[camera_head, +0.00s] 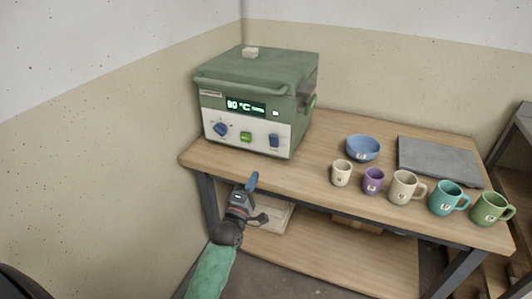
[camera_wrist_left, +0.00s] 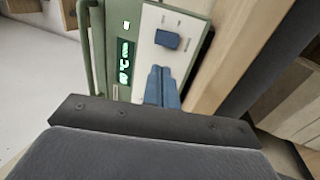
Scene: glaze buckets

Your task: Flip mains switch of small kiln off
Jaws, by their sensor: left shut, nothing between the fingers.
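The small green kiln (camera_head: 256,72) stands at the back left of the wooden table, its lid down and its display (camera_head: 245,106) lit. Its pale front panel (camera_head: 258,126) carries a blue knob at left, a green button (camera_head: 246,137) in the middle and a blue switch (camera_head: 274,141) at right. The switch also shows in the left wrist view (camera_wrist_left: 167,40), just beyond my fingertips; its labels are too small to read. My left gripper (camera_head: 252,181) is shut and empty, in front of the kiln near the table edge, apart from the switch. My right gripper is out of view.
A blue bowl (camera_head: 363,148), a grey slab (camera_head: 438,160) and several mugs, including a purple one (camera_head: 373,181), stand to the right on the table (camera_head: 310,166). A wall is close on the left. The table front before the kiln is clear.

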